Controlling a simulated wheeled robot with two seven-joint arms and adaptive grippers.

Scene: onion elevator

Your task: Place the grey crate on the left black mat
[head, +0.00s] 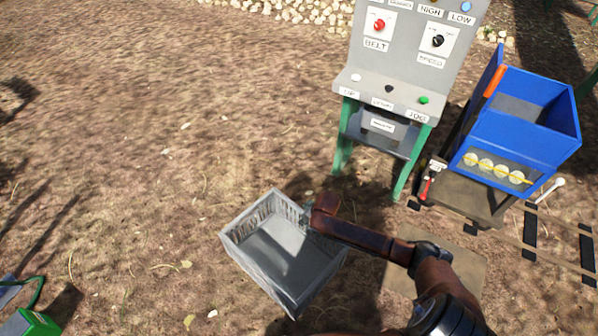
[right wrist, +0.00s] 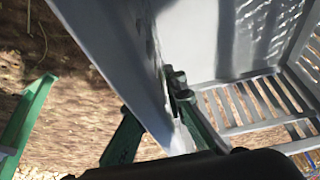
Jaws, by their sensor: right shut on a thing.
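The grey crate (head: 262,278) is an open box with slatted walls, left of centre in the head view. It looks slightly tilted; I cannot tell how far it is above the ground. My right gripper (head: 308,211) is shut on its far right wall. In the right wrist view the crate (right wrist: 215,40) fills much of the picture, and my right gripper (right wrist: 160,108) has its fingers on both sides of a wall. My left gripper is not in view. I cannot make out the left black mat in these frames.
A control console (head: 405,70) on green legs stands behind the crate. Right of it are a blue bin (head: 535,110) and rails (head: 530,235). A brown board (head: 455,270) lies near my right arm. A green object (head: 32,322) is at lower left. Left ground is open.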

